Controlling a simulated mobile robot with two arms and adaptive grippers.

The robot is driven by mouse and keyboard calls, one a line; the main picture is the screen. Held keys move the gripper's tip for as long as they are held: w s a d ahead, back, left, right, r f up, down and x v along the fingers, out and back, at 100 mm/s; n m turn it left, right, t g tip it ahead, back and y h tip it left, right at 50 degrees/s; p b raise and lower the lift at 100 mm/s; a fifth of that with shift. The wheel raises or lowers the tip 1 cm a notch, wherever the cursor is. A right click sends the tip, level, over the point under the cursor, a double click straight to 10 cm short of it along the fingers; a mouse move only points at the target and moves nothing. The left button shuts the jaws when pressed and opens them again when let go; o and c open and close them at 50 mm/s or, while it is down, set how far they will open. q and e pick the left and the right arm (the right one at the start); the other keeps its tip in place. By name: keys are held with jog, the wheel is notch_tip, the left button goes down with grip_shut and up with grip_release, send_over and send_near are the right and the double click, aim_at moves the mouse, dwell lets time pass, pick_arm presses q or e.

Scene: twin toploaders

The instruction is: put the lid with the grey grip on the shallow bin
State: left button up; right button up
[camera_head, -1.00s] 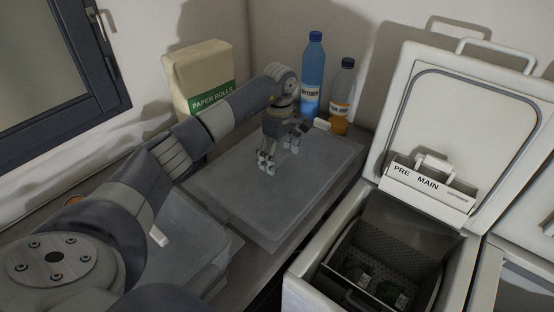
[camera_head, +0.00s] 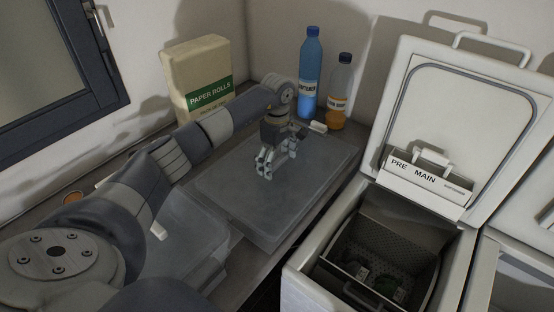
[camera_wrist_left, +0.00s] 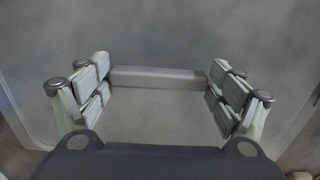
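The lid with the grey grip (camera_head: 225,190) is a translucent grey slab lying flat on the counter in the head view. Its grip (camera_wrist_left: 158,77) is a short grey bar in the left wrist view. My left gripper (camera_head: 277,165) is over the lid, pointing down. Its fingers (camera_wrist_left: 158,88) are spread, with the bar spanning the space between them; I cannot tell whether they touch its ends. A second translucent grey piece (camera_head: 185,262) with a white grip (camera_head: 159,231) is at lower left, partly behind my arm. I cannot tell which container is the shallow bin.
A blue bottle (camera_head: 309,75) and an orange-bottomed bottle (camera_head: 337,105) stand behind the lid, near a small white piece (camera_head: 318,127). A paper rolls pack (camera_head: 195,70) stands at the back left. An open toploader (camera_head: 445,130) is at right.

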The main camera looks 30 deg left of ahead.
pick_arm(q)
jog(key=shift+o, duration=0.7)
jog(key=shift+w+f, duration=0.2)
jog(key=shift+f, duration=0.15)
jog(key=shift+r, duration=0.1)
jog(key=shift+s+r, duration=0.1)
